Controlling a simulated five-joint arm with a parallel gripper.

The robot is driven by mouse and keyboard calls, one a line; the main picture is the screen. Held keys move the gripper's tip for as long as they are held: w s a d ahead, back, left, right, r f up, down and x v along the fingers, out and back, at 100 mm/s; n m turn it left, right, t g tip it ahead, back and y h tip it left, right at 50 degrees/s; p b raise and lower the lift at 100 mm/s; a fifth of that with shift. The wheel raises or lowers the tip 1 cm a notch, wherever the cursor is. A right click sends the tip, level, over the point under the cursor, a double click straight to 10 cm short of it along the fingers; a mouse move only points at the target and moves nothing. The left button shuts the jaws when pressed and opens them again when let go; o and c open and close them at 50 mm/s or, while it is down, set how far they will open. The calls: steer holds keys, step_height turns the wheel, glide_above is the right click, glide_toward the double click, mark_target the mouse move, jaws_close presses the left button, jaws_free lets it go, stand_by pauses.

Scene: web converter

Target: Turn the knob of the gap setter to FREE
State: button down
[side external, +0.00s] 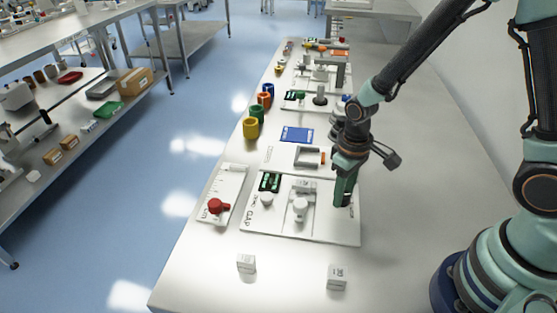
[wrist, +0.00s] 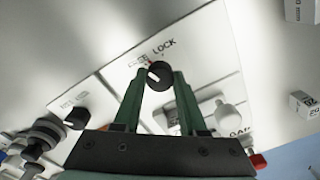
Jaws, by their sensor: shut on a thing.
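The gap setter is a white plate (side external: 277,227) marked GAP, and it also shows in the wrist view (wrist: 205,47). Its black knob (wrist: 159,75) has a white pointer mark lying toward the left side. The word LOCK is printed beyond the knob to the right, and a smaller label, partly legible as FREE, lies to the left. My gripper (wrist: 158,80) has its green fingers shut on the knob, one on each side. In the side view my gripper (side external: 343,203) points down at the plate's right edge and hides the knob.
A white knob (side external: 300,205) stands mid-plate, left of my gripper. A panel with a red knob (side external: 217,206) lies left of the plate. Two white blocks (side external: 246,263) (side external: 337,277) stand in front. A grey bracket (side external: 309,157) and a blue pad (side external: 297,134) lie behind.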

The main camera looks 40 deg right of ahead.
steer(key=shift+n, duration=1.9)
steer(key=shift+c, duration=2.3)
jaws_free()
step_height(320, 180, up, 12)
